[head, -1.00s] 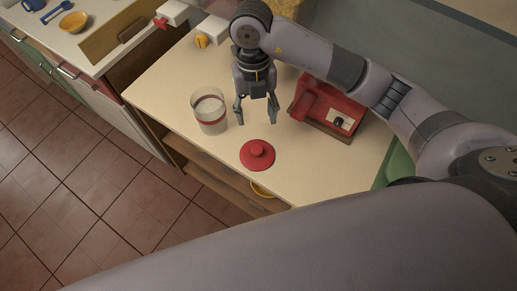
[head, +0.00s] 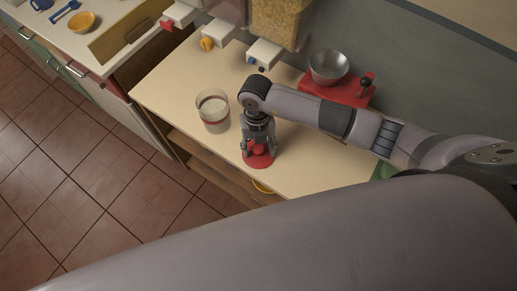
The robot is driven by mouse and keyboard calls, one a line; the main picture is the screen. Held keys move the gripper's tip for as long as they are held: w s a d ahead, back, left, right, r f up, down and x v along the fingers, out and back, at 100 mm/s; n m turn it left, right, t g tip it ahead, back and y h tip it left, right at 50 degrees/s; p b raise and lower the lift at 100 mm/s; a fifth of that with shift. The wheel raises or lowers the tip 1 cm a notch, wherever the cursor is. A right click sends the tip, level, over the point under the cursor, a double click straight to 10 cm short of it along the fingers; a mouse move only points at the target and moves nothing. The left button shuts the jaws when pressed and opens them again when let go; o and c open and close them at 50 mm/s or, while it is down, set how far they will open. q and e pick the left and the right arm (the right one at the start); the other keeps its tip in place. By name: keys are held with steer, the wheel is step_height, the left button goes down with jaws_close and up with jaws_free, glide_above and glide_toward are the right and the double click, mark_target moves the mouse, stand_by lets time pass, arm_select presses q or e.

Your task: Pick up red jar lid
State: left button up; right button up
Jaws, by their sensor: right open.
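The red jar lid (head: 262,162), a flat disc with a round knob on top, lies on the cream counter near its front edge. My right gripper (head: 259,151) points down over the lid with its open fingers on either side of the knob. Whether the fingers touch the knob cannot be told. A clear glass jar (head: 214,112) with a red band stands upright and open just left of my gripper. My left gripper is not in view.
A red scale with a metal bowl (head: 329,67) stands at the back right. White dispensers (head: 264,55) line the back of the counter (head: 170,88). An orange bowl (head: 81,22) sits on another counter at upper left. The tiled floor is clear.

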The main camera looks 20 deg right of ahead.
steer(key=shift+f, duration=0.1)
steer(key=shift+c, duration=0.2)
steer(key=c, duration=1)
